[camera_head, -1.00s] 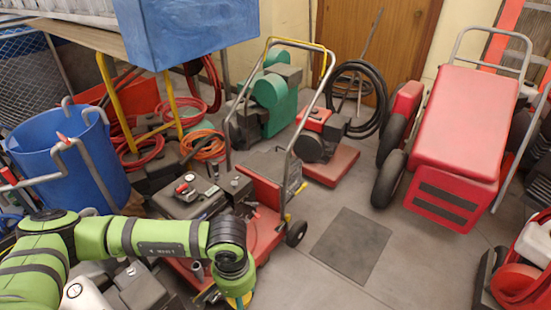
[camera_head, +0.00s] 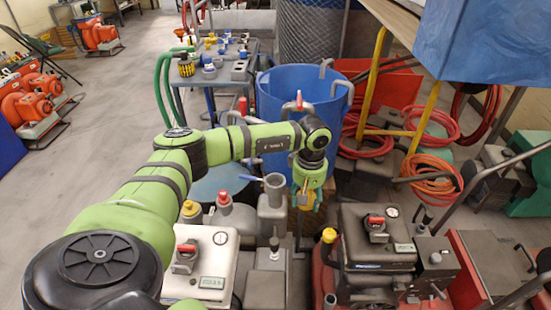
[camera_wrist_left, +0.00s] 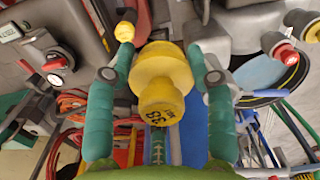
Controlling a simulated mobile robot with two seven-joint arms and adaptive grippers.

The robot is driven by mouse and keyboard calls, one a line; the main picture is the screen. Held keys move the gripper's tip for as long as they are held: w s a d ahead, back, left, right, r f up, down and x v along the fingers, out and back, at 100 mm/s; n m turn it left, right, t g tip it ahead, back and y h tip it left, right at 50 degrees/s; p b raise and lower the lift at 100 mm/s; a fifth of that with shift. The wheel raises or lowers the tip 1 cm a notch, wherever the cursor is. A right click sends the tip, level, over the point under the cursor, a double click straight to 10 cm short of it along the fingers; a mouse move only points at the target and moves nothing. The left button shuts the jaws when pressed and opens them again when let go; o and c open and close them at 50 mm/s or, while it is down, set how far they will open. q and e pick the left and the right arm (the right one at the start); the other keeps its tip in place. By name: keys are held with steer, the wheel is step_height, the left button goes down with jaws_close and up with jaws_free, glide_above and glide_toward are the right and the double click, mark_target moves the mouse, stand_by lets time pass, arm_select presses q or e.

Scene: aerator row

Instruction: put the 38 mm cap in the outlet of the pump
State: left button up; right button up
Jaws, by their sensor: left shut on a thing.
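My left gripper (camera_head: 306,190) is shut on a yellow cap (camera_wrist_left: 165,72) marked 38, which sits between its teal fingers in the left wrist view. In the head view it hangs above the row of pumps, and the cap (camera_head: 304,205) is partly hidden by the fingers. A white pump (camera_head: 213,262) with a gauge and red switch stands left of it. A dark grey pump (camera_head: 375,238) with a gauge and red switch stands right of it. A grey upright pipe (camera_head: 275,188) with an open-looking top is just left of the gripper. I cannot tell which is the outlet. My right gripper is out of view.
A yellow-capped pipe (camera_head: 329,236) stands beside the dark pump. Yellow (camera_head: 190,208) and red (camera_head: 224,198) caps top fittings behind the white pump. A blue bin (camera_head: 287,92) stands behind the gripper. A cart (camera_head: 222,72) with several fittings is farther back. Orange hoses lie right.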

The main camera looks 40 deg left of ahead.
arm_select(q)
steer(key=w+a+n+b, duration=0.1)
steer(key=a+n+b, duration=0.2)
steer(key=a+n, duration=0.1)
steer(key=w+a+f+n+b, duration=0.1)
steer(key=w+a+n+b, duration=0.1)
steer(key=a+n, duration=0.3)
steer(key=w+a+n+b, duration=0.2)
steer(key=a+n+b, duration=0.2)
steer(key=a, duration=0.3)
steer(key=shift+f+n, duration=0.35)
steer(key=shift+n, duration=0.25)
step_height(320, 180, down, 2)
steer(key=shift+b, duration=1.15)
steer(key=shift+r+p, duration=0.3)
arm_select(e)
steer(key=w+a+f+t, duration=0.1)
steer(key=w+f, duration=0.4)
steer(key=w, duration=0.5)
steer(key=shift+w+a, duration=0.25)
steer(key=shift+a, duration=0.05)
arm_select(q)
steer(key=shift+p, duration=0.4)
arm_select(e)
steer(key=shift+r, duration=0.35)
arm_select(q)
steer(key=shift+f+b, duration=0.75)
steer(key=shift+f, duration=0.45)
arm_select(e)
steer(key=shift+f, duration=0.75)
